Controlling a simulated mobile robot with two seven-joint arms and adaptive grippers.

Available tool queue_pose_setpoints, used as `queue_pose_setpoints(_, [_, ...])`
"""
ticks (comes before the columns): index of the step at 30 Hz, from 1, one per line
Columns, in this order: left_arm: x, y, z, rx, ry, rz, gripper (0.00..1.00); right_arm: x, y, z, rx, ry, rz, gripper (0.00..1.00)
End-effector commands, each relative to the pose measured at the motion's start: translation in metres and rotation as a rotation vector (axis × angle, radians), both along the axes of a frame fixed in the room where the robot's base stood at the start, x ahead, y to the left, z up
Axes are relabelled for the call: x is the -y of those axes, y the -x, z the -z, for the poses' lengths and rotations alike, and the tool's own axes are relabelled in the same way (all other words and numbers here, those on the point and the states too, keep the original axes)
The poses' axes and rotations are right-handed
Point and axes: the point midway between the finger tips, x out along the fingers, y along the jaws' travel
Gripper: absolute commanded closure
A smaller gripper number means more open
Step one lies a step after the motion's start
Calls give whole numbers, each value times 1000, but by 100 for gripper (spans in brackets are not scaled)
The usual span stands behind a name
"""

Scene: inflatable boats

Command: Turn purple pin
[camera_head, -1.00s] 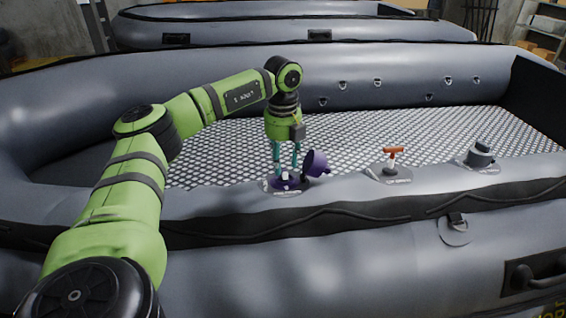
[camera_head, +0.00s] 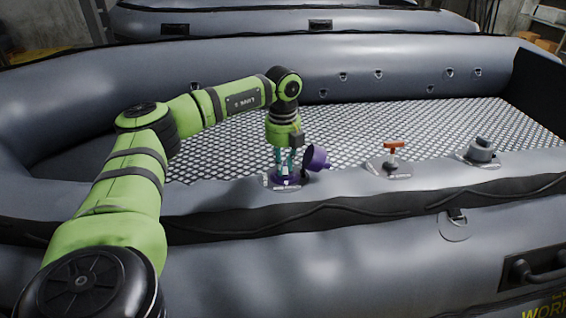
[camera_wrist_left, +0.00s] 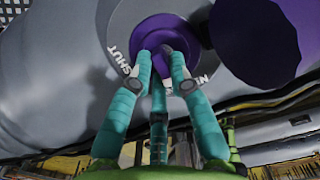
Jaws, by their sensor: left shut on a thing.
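The purple valve (camera_wrist_left: 128,32) sits on the near tube of the grey boat; it also shows in the head view (camera_head: 290,182). My left gripper (camera_head: 285,174) points down at it, with its teal fingers (camera_wrist_left: 164,80) close around the purple pin (camera_wrist_left: 178,46) in the middle of the valve. The gripper is shut on the pin, and the fingers hide most of it. The open purple cap (camera_head: 317,157) hangs beside the valve on the right and is large in the left wrist view (camera_wrist_left: 252,38). The word SHUT shows on the grey ring. My right gripper is not in view.
The meshed boat floor (camera_head: 350,135) behind is clear. Another grey boat (camera_head: 290,22) lies at the back.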

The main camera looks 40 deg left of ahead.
Motion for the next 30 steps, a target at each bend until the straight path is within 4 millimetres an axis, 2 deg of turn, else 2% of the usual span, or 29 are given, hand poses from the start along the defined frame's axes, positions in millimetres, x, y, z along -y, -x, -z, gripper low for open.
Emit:
queue_pose_setpoints(11, [-2,0,1,30,22,178,100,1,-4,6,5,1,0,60])
queue_pose_setpoints(30, [-7,-1,1,124,97,764,100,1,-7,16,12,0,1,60])
